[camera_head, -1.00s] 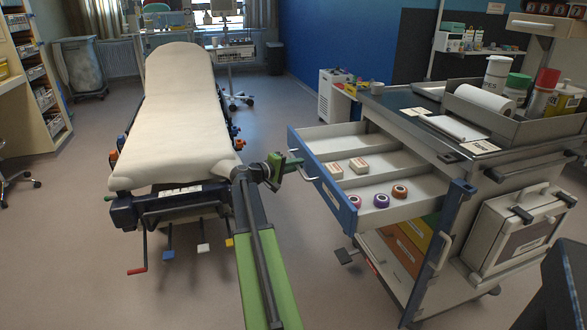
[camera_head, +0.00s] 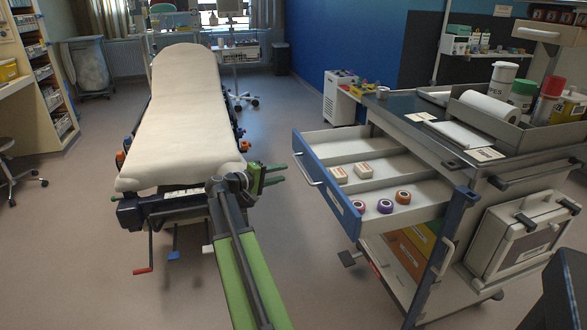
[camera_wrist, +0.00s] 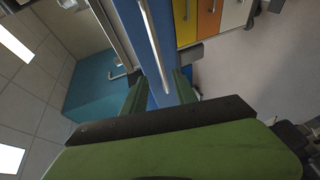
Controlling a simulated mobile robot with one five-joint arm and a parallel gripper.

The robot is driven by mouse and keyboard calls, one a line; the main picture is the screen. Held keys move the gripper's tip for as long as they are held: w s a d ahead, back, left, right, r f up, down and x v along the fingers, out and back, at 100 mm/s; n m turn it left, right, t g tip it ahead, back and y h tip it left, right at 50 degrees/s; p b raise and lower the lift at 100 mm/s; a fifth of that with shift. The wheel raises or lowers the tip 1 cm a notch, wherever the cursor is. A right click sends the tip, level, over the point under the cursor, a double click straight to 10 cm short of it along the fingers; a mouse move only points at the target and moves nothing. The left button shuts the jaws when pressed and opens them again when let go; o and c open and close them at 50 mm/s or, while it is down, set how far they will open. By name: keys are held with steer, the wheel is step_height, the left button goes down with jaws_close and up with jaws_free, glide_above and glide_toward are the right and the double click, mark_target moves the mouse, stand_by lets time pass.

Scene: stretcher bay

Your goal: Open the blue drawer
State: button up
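The blue drawer (camera_head: 326,186) is pulled well out of the grey trolley, its inside showing. Small white boxes and several coloured tape rolls lie in its compartments. Its metal handle (camera_head: 306,170) is on the blue front.
A cream stretcher (camera_head: 182,120) stands left of my arm. The trolley top (camera_head: 398,103) carries a tray with bottles and a paper roll. Yellow and orange drawers (camera_head: 405,250) sit below the blue one. Floor shows between stretcher and trolley.

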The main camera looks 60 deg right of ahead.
steer(key=v, duration=0.6)
steer(key=shift+a+p, duration=0.4)
steer(key=shift+w, duration=0.1)
